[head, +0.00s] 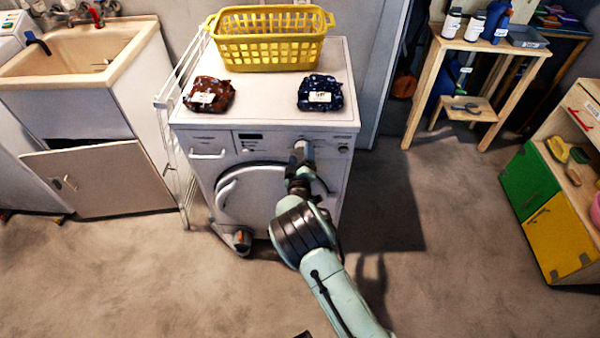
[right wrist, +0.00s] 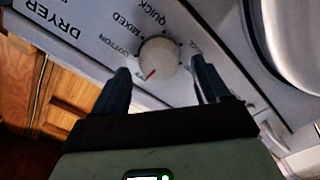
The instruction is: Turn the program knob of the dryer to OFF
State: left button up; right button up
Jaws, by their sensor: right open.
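The dryer (head: 330,100) is a white front-loading machine with a control panel and a round door. In the right wrist view, its program knob (right wrist: 158,54) is round and pale with a red pointer mark. Labels QUICK, MIXED and COTTON are upside down there. The pointer points to the lower left, past COTTON, toward a label partly hidden by a finger. My right gripper (right wrist: 161,76) is open, its fingers on either side of the knob; contact is unclear.
A yellow basket (head: 268,52) and two dark bundles, brown (head: 208,94) and blue (head: 320,93), sit on the dryer. A white drying rack (head: 180,110) and sink cabinet (head: 100,185) stand left. A wooden table (head: 492,48) stands right. Floor before the dryer is mostly clear.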

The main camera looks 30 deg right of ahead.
pick_arm(q)
jog(key=shift+s+r+p, duration=0.2)
jog(key=shift+r+p, duration=0.25)
jog(key=shift+p, duration=0.05)
pick_arm(e)
jog(key=v, duration=1.2)
jog(key=s+f+m+g+y+p, duration=0.3)
jog(key=s+f+g+y+p, duration=0.4)
jog(key=s+f, duration=0.75)
pick_arm(q)
notch_tip(320, 180, up, 11)
jog(key=w+p, duration=0.1)
jog(key=p, duration=0.3)
jog(key=shift+g+p, duration=0.3)
pick_arm(e)
jog(key=s+a+m+g+y, duration=0.2)
jog(key=s+a+g+y, duration=0.1)
jog(key=s+a, duration=0.4)
jog(key=s+a+m+g+y, duration=0.2)
jog(key=s+a+g, duration=0.4)
jog(key=s, duration=0.6)
jog(key=shift+s+a+f+m+y, duration=0.4)
jog(key=shift+a+y, duration=0.3)
jog(key=shift+a, duration=0.25)
jog(key=shift+w, duration=0.1)
